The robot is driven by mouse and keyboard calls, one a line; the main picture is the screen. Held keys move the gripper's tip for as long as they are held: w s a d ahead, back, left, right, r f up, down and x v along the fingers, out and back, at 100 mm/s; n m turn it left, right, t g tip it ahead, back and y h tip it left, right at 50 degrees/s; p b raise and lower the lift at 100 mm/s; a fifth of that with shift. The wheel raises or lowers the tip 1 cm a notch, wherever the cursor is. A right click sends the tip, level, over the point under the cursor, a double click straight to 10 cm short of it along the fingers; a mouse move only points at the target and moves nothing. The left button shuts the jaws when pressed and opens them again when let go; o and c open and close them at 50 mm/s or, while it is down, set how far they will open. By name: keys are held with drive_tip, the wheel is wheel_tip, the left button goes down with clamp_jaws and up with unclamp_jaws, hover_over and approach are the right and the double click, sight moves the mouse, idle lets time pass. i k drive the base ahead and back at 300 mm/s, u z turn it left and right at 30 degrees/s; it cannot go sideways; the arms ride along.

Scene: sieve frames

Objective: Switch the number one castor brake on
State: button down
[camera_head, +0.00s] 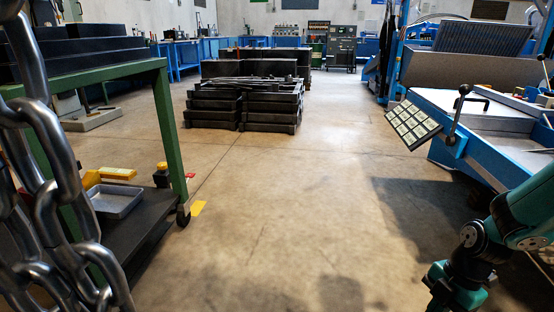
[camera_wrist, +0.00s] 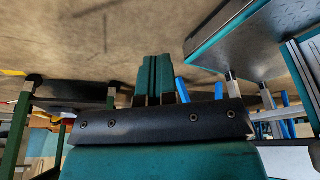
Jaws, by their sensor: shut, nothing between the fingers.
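A green-framed trolley (camera_head: 165,125) stands at the left in the head view. One dark castor (camera_head: 183,215) shows under its near right leg, with a yellow patch (camera_head: 198,208) on the floor beside it. I cannot make out a number or the brake's position on this castor. Other castors are hidden or out of view. My gripper (camera_wrist: 158,62) shows in the wrist view with its teal fingers together and empty, apart from any object. In the head view my arm is at the lower right, far across the floor from the trolley, and the fingertips cannot be made out.
A heavy chain (camera_head: 50,200) hangs at the near left, partly hiding the trolley. A grey tray (camera_head: 118,200) sits on its lower shelf (camera_head: 140,225). Stacked dark frames (camera_head: 240,105) stand mid-floor. A blue machine (camera_head: 490,145) stands at the right. The floor between is clear.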

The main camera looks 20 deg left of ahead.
sight(188, 175)
drive_tip(key=u, duration=0.05)
drive_tip(key=i, duration=2.25)
drive_tip(key=u, duration=2)
drive_tip(key=i, duration=1.65)
